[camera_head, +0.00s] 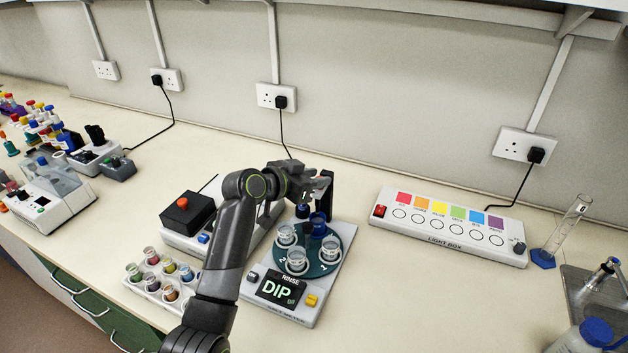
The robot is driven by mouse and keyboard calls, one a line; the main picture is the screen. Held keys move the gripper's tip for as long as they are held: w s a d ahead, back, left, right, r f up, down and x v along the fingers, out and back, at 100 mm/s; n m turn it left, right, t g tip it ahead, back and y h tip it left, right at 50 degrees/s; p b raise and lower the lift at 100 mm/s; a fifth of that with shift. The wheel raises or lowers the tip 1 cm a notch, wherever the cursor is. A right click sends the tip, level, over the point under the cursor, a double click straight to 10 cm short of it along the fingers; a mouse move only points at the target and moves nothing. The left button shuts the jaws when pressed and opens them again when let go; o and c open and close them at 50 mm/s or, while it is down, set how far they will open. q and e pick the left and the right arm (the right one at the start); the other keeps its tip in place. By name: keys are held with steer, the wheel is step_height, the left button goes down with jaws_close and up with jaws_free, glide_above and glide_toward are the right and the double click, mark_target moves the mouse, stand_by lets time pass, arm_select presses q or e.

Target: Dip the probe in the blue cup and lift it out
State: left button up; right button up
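The blue cup (318,224) stands at the back of a dark teal turntable (318,267) on a white station. Clear cups (286,234) stand on the same turntable, in front and to the sides. A black upright post (327,190) rises behind the blue cup. A dark piece with a blue part (303,210) hangs just left of the blue cup; I cannot tell if it is the probe. My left gripper (322,180) is above the blue cup, beside the post. Its fingers are small and overlapped, so its opening and grip are unclear. My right gripper is out of view.
The station's screen (283,289) reads DIP. A rack of small coloured pots (163,275) stands left of my arm, near a black box with a red knob (188,212). A light box (450,226) lies right. Bench between station and sink is clear.

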arm_select(q)
steer(key=shift+o, duration=1.1)
steer(key=shift+f, duration=0.1)
steer(key=shift+s+a, duration=0.1)
steer(key=b+v, duration=0.3)
steer(key=v, duration=1.4)
steer(key=shift+s+a, duration=0.1)
